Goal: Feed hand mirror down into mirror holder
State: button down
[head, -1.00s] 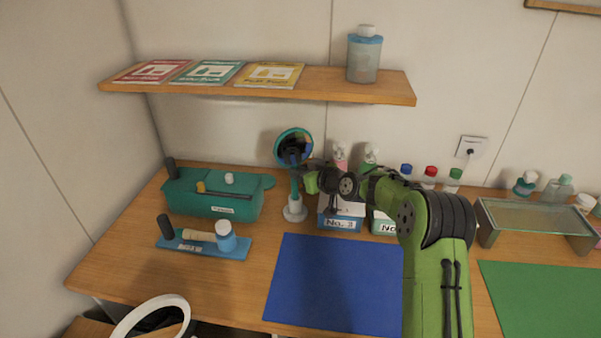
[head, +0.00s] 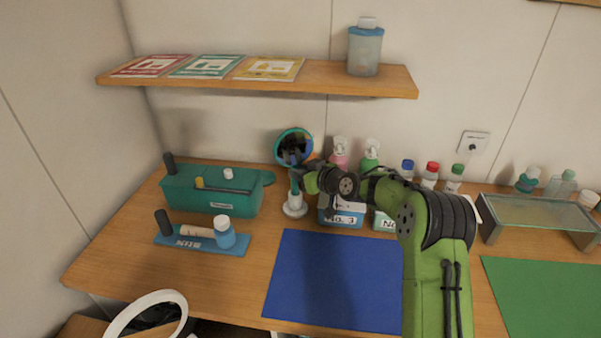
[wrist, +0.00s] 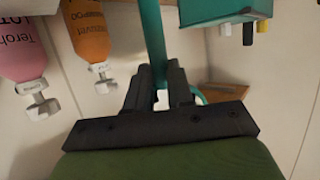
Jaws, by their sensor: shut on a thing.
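The hand mirror (head: 282,157) is teal with a round dark glass and stands upright, head up, at the back of the table. My gripper (head: 299,181) is shut on its handle, coming from the right. In the wrist view the teal handle (wrist: 153,40) runs between my gripper's fingers (wrist: 160,88). The mirror holder (head: 294,208) is a small white stand with a round base, directly below the handle. The handle's lower end meets the holder's top; how deep it sits inside I cannot tell.
Pump bottles (head: 340,150) and a box labelled No. 3 (head: 341,220) stand close right of the holder. A teal case (head: 205,201) is to the left. A shelf (head: 350,82) hangs above. The blue mat (head: 335,285) in front is clear.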

jog(key=shift+f+b, duration=1.2)
jog(key=shift+b, duration=0.1)
jog(key=c, duration=0.9)
grip_release()
jog(key=v, duration=1.5)
jog(key=s+a+r+m+g+h, duration=0.1)
jog(key=s+r+g+h, duration=0.1)
jog(key=s, duration=0.6)
jog(key=s+a+r+g+h, duration=0.1)
jog(key=s+r+h, duration=0.1)
jog(key=s, duration=0.6)
jog(key=s+d+m+g+h, duration=0.1)
jog(key=s+d+m, duration=0.1)
jog(key=s, duration=0.4)
jog(key=s+d+m+h+p, duration=0.1)
jog(key=s+m+h, duration=0.1)
jog(key=s, duration=0.5)
jog(key=s+d+m+g+h+p, duration=0.1)
jog(key=s+d+m, duration=0.1)
jog(key=s, duration=0.5)
jog(key=shift+s+d+f+g, duration=0.15)
jog(key=shift+d+f+g, duration=0.1)
jog(key=shift+d+g, duration=0.1)
